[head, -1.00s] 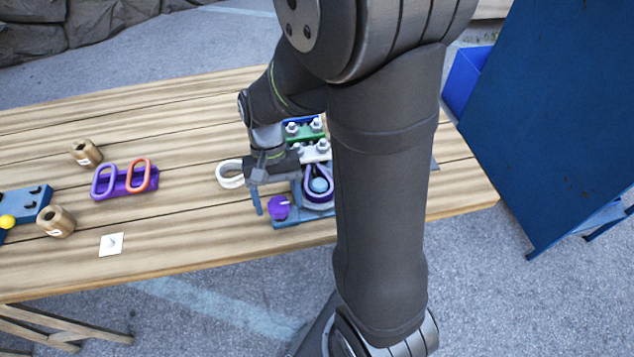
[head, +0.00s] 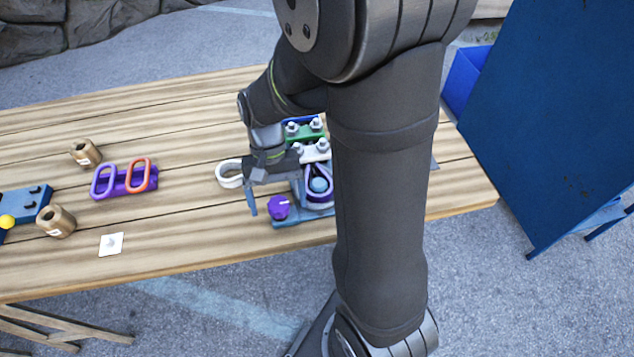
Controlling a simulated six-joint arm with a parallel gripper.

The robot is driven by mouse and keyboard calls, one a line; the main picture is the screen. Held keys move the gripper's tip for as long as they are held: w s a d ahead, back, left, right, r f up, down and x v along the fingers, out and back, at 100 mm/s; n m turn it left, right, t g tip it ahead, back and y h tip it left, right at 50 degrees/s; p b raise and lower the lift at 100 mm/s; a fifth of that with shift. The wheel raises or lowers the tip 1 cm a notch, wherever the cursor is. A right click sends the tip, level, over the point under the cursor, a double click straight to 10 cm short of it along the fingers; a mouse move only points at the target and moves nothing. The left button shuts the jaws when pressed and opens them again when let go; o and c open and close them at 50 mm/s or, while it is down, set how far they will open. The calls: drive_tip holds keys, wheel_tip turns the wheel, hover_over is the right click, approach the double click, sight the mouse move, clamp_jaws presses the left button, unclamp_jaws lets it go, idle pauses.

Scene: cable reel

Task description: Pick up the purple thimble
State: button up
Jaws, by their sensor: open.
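A purple oval loop, which looks like the thimble (head: 104,181), stands at the left end of a purple holder (head: 124,188) on the left of the table. An orange loop (head: 138,176) stands right beside it in the same holder. My gripper (head: 252,191) is well to the right of the purple loop, beside the blue fixture on the table. It is open. One blue-grey finger shows hanging down; the other is hard to make out. I see nothing held between the fingers.
A white loop (head: 229,174) lies just left of my gripper. The blue fixture (head: 304,220) carries a purple knob (head: 279,207) and bolted clamps, partly hidden by my arm. Two brown cylinders (head: 86,153) (head: 56,221) flank the holder. Bare planks lie between holder and gripper.

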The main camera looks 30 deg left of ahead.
drive_tip(key=w+r+n+t+y, duration=0.1)
drive_tip(key=w+r+n+y, duration=0.1)
drive_tip(key=w+r, duration=0.45)
wheel_tip(320, 180, up, 8)
drive_tip(key=n+t+y, duration=0.1)
drive_tip(key=n+t, duration=0.1)
hover_over(317, 179)
wheel_tip(317, 179, down, 17)
drive_tip(key=shift+s+f, duration=0.1)
drive_tip(key=shift+f, duration=0.05)
drive_tip(key=c, duration=1.2)
